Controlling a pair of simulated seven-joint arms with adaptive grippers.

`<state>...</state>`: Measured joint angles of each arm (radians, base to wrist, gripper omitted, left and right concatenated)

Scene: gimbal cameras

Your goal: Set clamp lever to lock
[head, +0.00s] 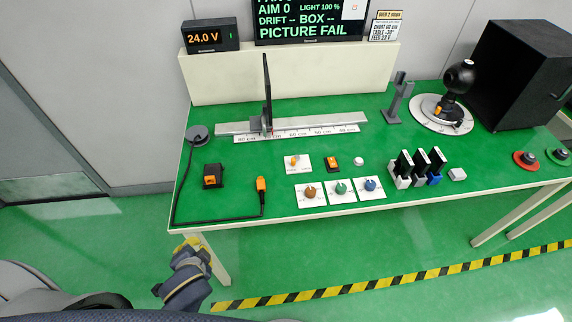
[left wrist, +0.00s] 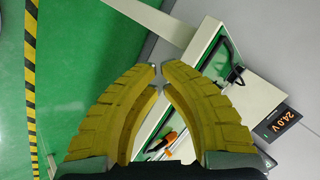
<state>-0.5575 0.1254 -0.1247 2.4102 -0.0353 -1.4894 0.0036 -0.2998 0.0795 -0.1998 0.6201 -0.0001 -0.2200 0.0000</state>
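A small white plate (head: 304,167) with an orange lever (head: 294,161) lies on the green table, left of centre. It looks like the clamp lever; the lever stands toward the plate's left side, and its label is too small to read. My left gripper (head: 187,244) is low in front of the table's front left corner, well apart from the lever. In the left wrist view its yellow fingers (left wrist: 160,69) have their tips almost together, with nothing between them. My right gripper is in neither view.
A black cable with an orange plug (head: 261,184) lies left of the plate. An orange rocker switch (head: 332,162) and three coloured knobs (head: 341,188) are close by. A ruled rail (head: 340,118) with a black upright panel (head: 267,85) stands behind. The table's front edge (head: 240,221) lies between gripper and lever.

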